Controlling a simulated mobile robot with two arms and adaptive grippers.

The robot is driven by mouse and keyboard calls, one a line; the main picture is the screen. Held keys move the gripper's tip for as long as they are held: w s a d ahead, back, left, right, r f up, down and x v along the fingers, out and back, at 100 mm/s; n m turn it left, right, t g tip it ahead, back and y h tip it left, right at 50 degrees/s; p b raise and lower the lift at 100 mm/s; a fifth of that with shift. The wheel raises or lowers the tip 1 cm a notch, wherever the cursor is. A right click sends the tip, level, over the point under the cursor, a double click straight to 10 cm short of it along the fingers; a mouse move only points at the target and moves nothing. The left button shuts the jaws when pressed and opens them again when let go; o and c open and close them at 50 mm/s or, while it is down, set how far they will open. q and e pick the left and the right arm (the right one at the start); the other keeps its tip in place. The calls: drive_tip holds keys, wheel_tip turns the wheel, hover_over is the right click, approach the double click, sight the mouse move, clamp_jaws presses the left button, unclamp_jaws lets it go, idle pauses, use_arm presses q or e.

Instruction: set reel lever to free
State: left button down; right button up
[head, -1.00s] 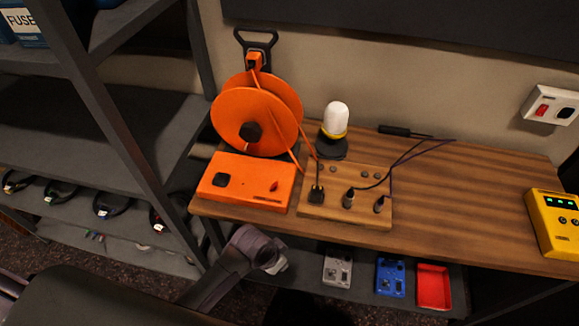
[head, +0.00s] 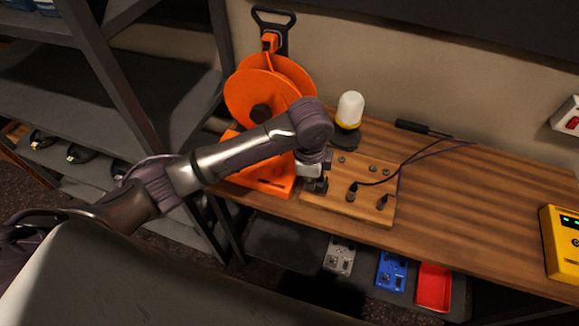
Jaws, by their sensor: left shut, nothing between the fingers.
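The orange cable reel (head: 258,92) stands at the left end of the wooden desk, with a black hub knob (head: 260,113) on its face. An orange box (head: 262,185) sits in front of it. My left arm crosses over the box, so most of its top, including the small red lever seen earlier, is hidden. My left gripper (head: 318,186) is shut and empty, at the box's right end over the left edge of the wooden plug board (head: 345,210). I cannot tell whether it touches anything. My right gripper is not in view.
Plugs and cables (head: 405,158) lie on and behind the board. A white-and-yellow lamp (head: 349,110) stands behind it. A yellow device (head: 562,240) is at the far right. The middle right of the desk is clear. A red tray (head: 433,287) is on the lower shelf.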

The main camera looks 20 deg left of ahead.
sight(286, 176)
use_arm(q)
drive_tip(key=w+a+r+m+y, duration=0.1)
drive_tip(key=w+a+r+y, duration=0.1)
drive_tip(key=w+a+r, duration=0.2)
drive_tip(key=shift+a+r+m+g, duration=0.3)
drive_tip(key=shift+a+r, duration=0.45)
drive_tip(key=shift+r, duration=0.1)
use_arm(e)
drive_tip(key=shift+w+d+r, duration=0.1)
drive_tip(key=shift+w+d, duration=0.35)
use_arm(q)
drive_tip(key=shift+w, duration=0.1)
drive_tip(key=f+p, duration=0.1)
drive_tip(key=f, duration=0.2)
drive_tip(key=a+f, duration=0.1)
drive_tip(key=f, duration=0.2)
drive_tip(key=f+p, duration=0.1)
drive_tip(key=f, duration=0.3)
drive_tip(key=shift+a+p, duration=0.25)
drive_tip(key=shift+p, duration=0.1)
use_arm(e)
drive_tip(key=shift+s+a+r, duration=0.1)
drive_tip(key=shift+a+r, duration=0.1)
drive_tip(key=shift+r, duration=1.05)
use_arm(q)
drive_tip(key=shift+w, duration=0.1)
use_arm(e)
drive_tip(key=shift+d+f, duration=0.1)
